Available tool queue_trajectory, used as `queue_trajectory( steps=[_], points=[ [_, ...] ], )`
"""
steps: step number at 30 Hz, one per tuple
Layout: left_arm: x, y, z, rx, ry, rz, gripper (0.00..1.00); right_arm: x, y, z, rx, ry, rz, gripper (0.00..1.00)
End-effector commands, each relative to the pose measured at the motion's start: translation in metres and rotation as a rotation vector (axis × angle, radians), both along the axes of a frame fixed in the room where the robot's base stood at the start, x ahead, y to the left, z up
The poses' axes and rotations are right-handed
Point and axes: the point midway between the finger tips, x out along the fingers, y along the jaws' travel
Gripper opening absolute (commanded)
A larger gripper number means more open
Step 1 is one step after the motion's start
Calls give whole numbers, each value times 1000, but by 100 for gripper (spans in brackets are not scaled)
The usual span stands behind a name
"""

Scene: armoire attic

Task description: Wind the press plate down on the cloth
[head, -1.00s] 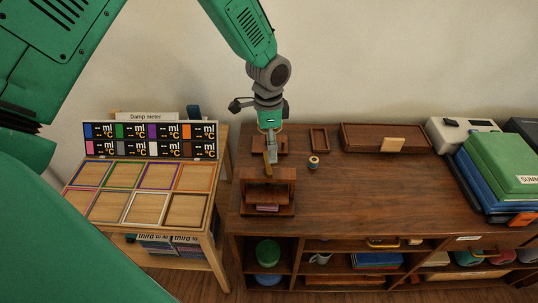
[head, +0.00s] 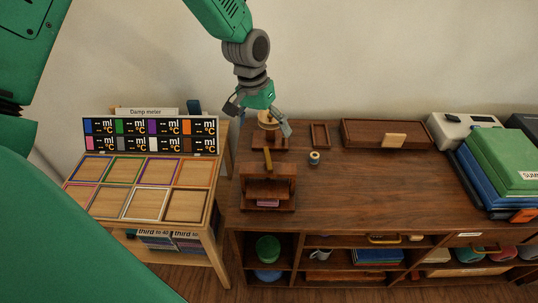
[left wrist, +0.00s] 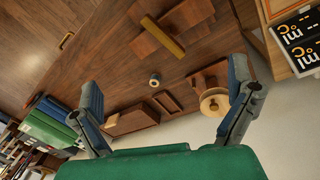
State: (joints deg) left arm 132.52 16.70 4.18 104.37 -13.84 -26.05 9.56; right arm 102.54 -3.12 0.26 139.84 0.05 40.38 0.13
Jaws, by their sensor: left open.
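The press is a small dark wooden frame (head: 268,188) at the left end of the dresser top. A brass-coloured bar handle (head: 267,160) lies across its top, pointing toward the back. The pink-purple folded cloth (head: 268,203) shows low in the press's front opening; the gap between plate and cloth is too small to judge. In the left wrist view the handle (left wrist: 164,37) and the press top (left wrist: 187,16) lie beyond the fingers. My left gripper (head: 258,117) is open and empty, behind and above the press, apart from the handle. My right gripper is not in view.
A wooden stand with a round pale top (left wrist: 213,101) is close to my left gripper. A thread spool (head: 314,158), small tray (head: 320,135) and long box (head: 385,136) stand to the right. The damp meter table (head: 150,190) is left. The dresser's middle is clear.

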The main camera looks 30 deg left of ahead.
Motion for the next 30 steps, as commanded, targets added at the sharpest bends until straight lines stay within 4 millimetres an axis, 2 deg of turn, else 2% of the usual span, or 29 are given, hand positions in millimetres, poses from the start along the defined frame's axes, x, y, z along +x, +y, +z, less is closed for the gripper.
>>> queue_trajectory(
  steps=[3,9,12,15,18,23,26,30],
  points=[
    [-6,6,1,-90,37,465,98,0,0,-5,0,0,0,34],
    [-16,16,4,-250,145,1245,98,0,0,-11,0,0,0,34],
    [-20,21,5,-322,214,1585,98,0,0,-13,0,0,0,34],
    [-24,25,6,-378,274,1847,98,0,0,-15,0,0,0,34],
    [-25,28,7,-414,316,2016,98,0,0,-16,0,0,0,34],
    [-26,28,3,-433,345,2118,98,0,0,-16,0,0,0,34],
    [-24,26,-6,-431,347,2121,98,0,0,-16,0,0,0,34],
    [-18,19,-30,-430,348,2118,98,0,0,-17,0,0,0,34]
  ],
)
